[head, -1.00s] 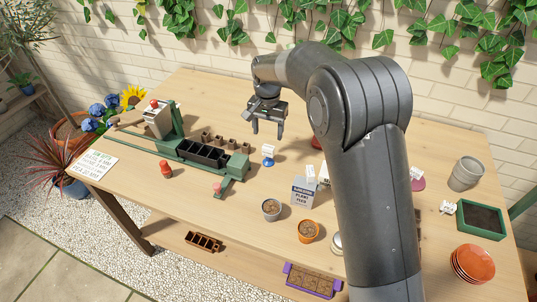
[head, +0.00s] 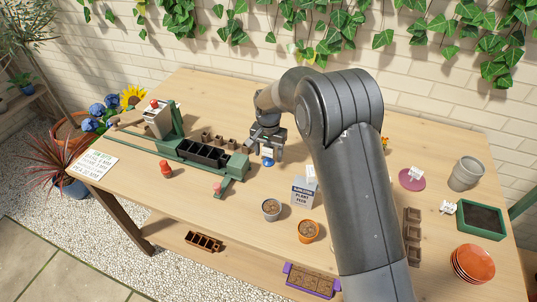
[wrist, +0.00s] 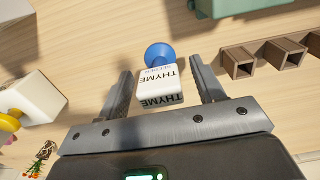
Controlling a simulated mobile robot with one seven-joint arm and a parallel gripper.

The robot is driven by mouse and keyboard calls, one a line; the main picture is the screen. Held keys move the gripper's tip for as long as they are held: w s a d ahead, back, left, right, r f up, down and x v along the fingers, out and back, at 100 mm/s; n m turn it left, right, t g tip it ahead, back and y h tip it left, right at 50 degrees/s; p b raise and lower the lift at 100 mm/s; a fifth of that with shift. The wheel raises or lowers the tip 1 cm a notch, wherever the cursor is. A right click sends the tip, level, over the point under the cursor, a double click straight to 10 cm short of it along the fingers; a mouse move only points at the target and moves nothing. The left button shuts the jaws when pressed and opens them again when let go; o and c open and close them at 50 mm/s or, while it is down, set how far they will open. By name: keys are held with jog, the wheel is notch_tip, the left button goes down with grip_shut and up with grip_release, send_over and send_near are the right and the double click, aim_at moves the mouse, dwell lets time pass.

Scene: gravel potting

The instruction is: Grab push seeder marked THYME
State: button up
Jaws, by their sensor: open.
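The push seeder marked THYME (wrist: 157,82) has a white block body with black lettering and a round blue end. In the wrist view it sits between the two fingers of my gripper (wrist: 165,88), with a visible gap on either side. In the head view my gripper (head: 267,155) is low over the table at the seeder, and only the seeder's blue and white lower part (head: 267,162) shows below the fingers. The gripper is open, and nothing is clamped in it.
A green bench device with a black trough (head: 204,154) stands left of the gripper. Several small brown square pots (wrist: 265,57) stand near it. Another white block with a yellow end (wrist: 35,98) lies to the wrist view's left. A plant feed box (head: 303,190) stands in front.

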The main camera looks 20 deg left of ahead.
jog(key=shift+c, duration=0.3)
jog(key=c, duration=1)
